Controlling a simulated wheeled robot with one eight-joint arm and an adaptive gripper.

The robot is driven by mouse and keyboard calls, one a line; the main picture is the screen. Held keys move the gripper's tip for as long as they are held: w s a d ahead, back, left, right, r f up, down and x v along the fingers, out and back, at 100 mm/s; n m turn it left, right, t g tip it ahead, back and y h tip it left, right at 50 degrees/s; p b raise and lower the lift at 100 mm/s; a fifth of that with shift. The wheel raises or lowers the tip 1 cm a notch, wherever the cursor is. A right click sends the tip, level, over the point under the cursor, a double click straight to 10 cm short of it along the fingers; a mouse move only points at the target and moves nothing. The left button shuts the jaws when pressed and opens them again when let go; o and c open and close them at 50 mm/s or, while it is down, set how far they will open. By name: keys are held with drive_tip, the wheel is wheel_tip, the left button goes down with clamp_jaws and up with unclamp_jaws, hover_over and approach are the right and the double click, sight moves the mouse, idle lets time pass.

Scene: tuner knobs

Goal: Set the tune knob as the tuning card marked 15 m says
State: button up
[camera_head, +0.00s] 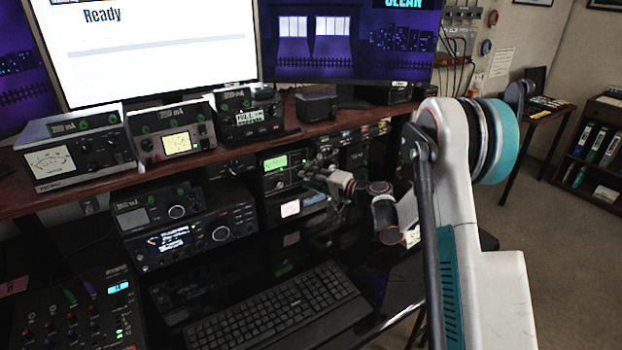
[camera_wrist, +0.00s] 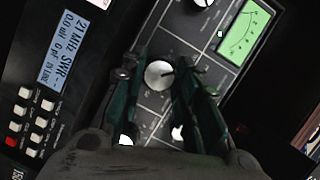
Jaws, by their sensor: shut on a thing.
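In the wrist view, a round silver-white knob (camera_wrist: 158,74) with a short dark mark toward its right side sits on a dark panel with printed lines. My gripper (camera_wrist: 161,66) has its two dark green fingers closed on the knob's two sides. The panel's green-lit meter (camera_wrist: 243,36) is at upper right. In the head view my gripper (camera_head: 318,178) is in front of the dark unit with the green meter (camera_head: 275,162), and the knob there is hidden or too small to tell. No lettering names the knob, and I cannot read a card marked 15 m.
Other white knobs (camera_wrist: 203,2) sit close by on the panel. A neighbouring unit has a blue display (camera_wrist: 62,52) reading 21 MHz SWR and several buttons. A keyboard (camera_head: 285,310) lies in front on the desk. A shelf (camera_head: 90,192) with radios is above.

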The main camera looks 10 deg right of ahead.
drive_tip(key=shift+m, duration=0.5)
drive_tip(key=shift+f+y, duration=0.1)
drive_tip(key=shift+y, duration=0.2)
drive_tip(key=o, duration=1.1)
drive_tip(key=shift+c, duration=0.2)
drive_tip(key=shift+d, duration=0.1)
drive_tip(key=v, duration=1.2)
drive_tip(key=shift+s, duration=0.1)
